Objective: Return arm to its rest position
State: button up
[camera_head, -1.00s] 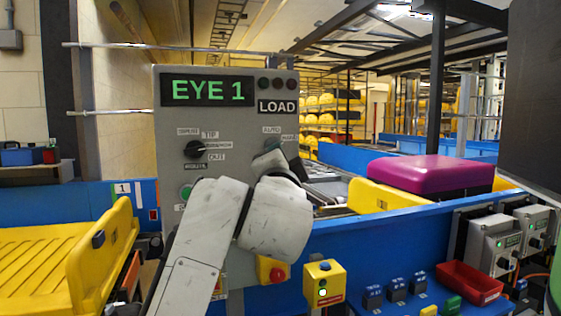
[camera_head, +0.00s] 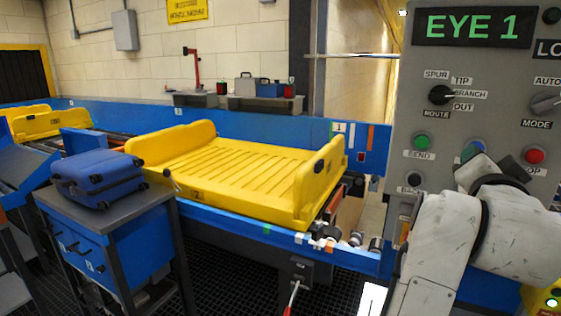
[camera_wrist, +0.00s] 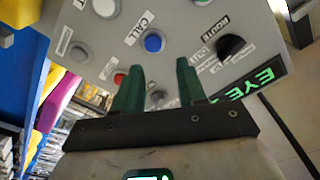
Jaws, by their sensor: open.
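My gripper (camera_wrist: 158,66) shows in the wrist view with its two green fingers apart and nothing between them. It points at the grey control panel (camera_wrist: 185,70), with a blue button (camera_wrist: 153,43) beyond the fingertips. I cannot tell a clear gap, but no finger seems to press a button. In the head view my white arm rises at the lower right in front of the panel (camera_head: 425,85). It hides part of the lower buttons; the fingers are not clear there. The panel's display (camera_head: 472,26) reads EYE 1.
A yellow tray (camera_head: 235,172) sits on the blue conveyor left of the panel. A blue suitcase (camera_head: 98,178) lies on a stand (camera_head: 125,248) in front at the left. Another yellow tray (camera_head: 40,122) is farther back. A red-handled lever (camera_head: 292,295) hangs below the conveyor.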

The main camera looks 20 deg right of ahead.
jog(key=a+f+n+g+y, duration=0.1)
jog(key=a+f+n+y, duration=0.25)
jog(key=f, duration=0.65)
jog(key=a+f+n+g+y, duration=0.1)
jog(key=a+f+n+y, duration=0.3)
jog(key=f, duration=0.6)
jog(key=a+f+n+g+y, duration=0.1)
jog(key=a+f+n+y, duration=0.3)
jog(key=f, duration=0.6)
jog(key=s+a+f+n+g+y, duration=0.1)
jog(key=s+a+f+n+g, duration=0.2)
jog(key=s+f, duration=0.6)
jog(key=s+a+f+n+g+y, duration=0.2)
jog(key=s+a+f+n+g, duration=0.1)
jog(key=s+a+f, duration=0.4)
jog(key=s+f+g, duration=0.1)
jog(key=s+f, duration=0.2)
jog(key=s, duration=0.1)
jog(key=shift+s+a+f+p, duration=0.25)
jog(key=shift+s+a+p, duration=0.05)
jog(key=shift+p, duration=0.05)
jog(key=shift+w, duration=0.15)
jog(key=shift+c, duration=0.2)
